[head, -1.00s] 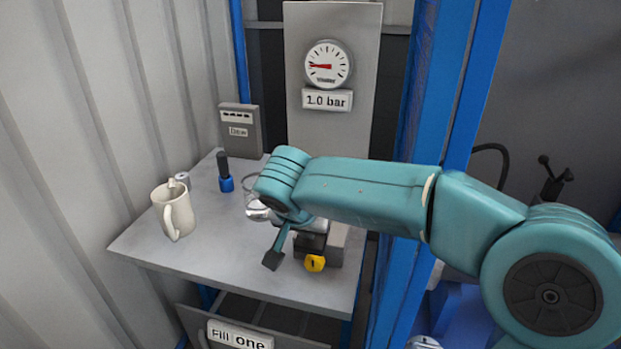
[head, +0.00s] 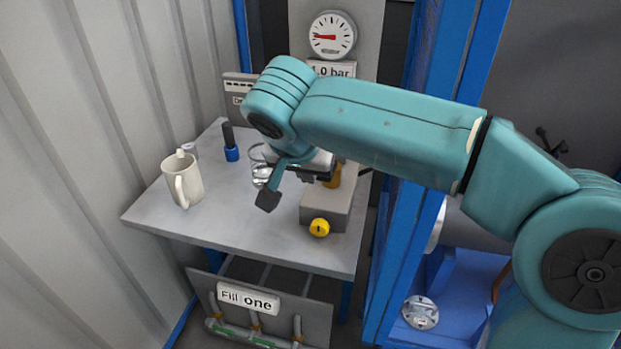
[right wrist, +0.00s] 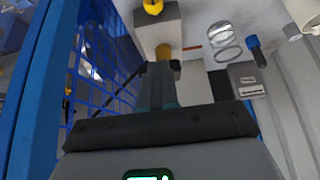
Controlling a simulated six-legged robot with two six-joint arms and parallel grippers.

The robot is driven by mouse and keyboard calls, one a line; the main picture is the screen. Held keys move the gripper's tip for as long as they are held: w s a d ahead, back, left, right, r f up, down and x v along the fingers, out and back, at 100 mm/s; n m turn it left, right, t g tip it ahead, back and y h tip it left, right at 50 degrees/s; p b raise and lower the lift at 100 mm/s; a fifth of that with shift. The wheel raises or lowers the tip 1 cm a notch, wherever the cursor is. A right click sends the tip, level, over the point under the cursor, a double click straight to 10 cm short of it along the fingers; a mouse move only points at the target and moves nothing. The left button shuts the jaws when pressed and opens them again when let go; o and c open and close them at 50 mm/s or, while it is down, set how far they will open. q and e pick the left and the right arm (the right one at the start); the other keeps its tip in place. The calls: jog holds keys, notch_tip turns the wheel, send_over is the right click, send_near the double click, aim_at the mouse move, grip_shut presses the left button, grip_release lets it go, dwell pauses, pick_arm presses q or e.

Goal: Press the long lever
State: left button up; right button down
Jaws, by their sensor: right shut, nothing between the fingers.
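A grey box (head: 325,208) stands on the table with a round yellow knob (head: 319,228) on its front and an amber post (head: 334,178) on top. In the right wrist view, the box (right wrist: 157,28) and amber post (right wrist: 163,52) are just beyond my right gripper (right wrist: 160,72). A thin dark rod (right wrist: 122,95), perhaps the long lever, runs off to one side there; its join is hidden. In the head view, my right gripper (head: 325,174) is shut and empty above the box's back part, close to the post. Contact cannot be told. My left gripper is out of view.
A cream mug (head: 183,183), a black-and-blue tool (head: 231,145) and a glass jar (head: 257,153) stand on the table (head: 190,220). A gauge (head: 332,35) is on the panel behind. A blue frame post (head: 400,220) borders the right side. The table's front left is clear.

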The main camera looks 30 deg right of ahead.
jog(key=shift+v, duration=1.3)
jog(key=shift+a, duration=0.1)
jog(key=a+f+n+g+y+p, duration=0.25)
jog(key=a+f+n, duration=0.2)
jog(key=f, duration=0.95)
jog(key=a+f+n+g+y+p, duration=0.1)
jog(key=a+f+n+y, duration=0.35)
jog(key=f, duration=0.95)
jog(key=s+a+f+p, duration=0.1)
jog(key=s+a+f, duration=0.1)
jog(key=s+f, duration=0.6)
jog(key=s+a+f+m+y+p, duration=0.1)
jog(key=s+a+f, duration=0.1)
jog(key=s+f, duration=0.6)
jog(key=shift+a+y, duration=0.3)
jog(key=shift+a, duration=0.05)
